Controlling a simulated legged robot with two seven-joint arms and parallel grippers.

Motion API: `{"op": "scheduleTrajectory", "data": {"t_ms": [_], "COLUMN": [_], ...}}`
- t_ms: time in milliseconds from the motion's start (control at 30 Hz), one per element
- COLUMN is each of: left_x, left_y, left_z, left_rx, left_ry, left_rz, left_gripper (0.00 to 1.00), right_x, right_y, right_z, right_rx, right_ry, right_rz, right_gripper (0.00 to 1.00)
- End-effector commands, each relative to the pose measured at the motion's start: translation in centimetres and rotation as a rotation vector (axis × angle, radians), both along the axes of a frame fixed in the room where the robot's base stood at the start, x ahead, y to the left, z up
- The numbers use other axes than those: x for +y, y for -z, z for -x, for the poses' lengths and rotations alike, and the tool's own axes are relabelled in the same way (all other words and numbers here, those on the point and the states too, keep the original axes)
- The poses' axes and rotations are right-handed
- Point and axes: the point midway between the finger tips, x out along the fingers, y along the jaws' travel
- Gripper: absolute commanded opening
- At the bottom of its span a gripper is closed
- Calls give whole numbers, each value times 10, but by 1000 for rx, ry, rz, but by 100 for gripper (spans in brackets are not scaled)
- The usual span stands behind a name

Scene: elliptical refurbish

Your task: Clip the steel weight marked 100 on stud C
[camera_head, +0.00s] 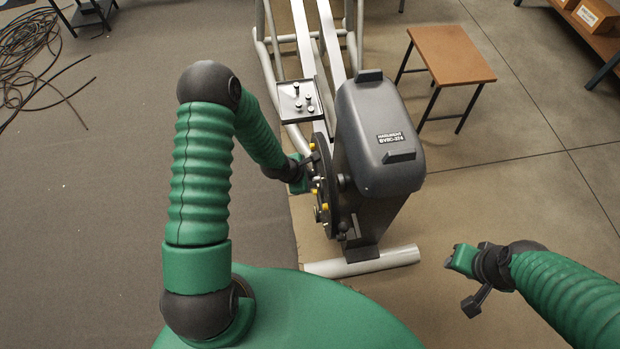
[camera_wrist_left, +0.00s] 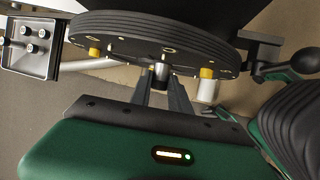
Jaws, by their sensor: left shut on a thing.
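The dark flywheel (camera_head: 328,185) stands upright at the left side of the grey machine housing, with several yellow-capped points on its face; stud letters are not readable. The wheel (camera_wrist_left: 150,27) also shows at the top of the left wrist view. My left gripper (camera_wrist_left: 162,88) is shut on a small silvery steel weight (camera_wrist_left: 161,72), which is at the wheel's face between two yellow caps. Its marking is not visible, and I cannot tell whether it touches a stud. In the head view the left gripper (camera_head: 308,172) is beside the wheel.
A dark tray (camera_head: 313,88) with several steel pieces sits on the machine frame; it also shows in the left wrist view (camera_wrist_left: 38,63). The grey housing (camera_head: 375,120) stands right of the wheel. A brown stool (camera_head: 450,55) is behind. Cables (camera_head: 35,55) lie far left.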

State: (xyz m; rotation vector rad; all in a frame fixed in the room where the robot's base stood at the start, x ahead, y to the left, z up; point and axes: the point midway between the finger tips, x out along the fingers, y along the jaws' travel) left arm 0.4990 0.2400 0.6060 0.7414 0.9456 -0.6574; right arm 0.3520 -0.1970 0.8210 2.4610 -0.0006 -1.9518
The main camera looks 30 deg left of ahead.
Motion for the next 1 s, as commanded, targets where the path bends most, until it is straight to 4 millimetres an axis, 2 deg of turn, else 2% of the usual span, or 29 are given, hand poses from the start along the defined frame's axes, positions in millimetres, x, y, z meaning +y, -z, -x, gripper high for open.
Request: {"op": "scheduleTrajectory", "data": {"t_ms": [1000], "left_x": [-9], "left_y": [0], "left_z": [-7], "left_rx": [0], "left_ry": [1], "left_rz": [0], "left_gripper": [0], "right_x": [0], "right_y": [0], "right_z": [0], "right_rx": [0], "right_ry": [0], "right_rz": [0], "right_gripper": [36]}}
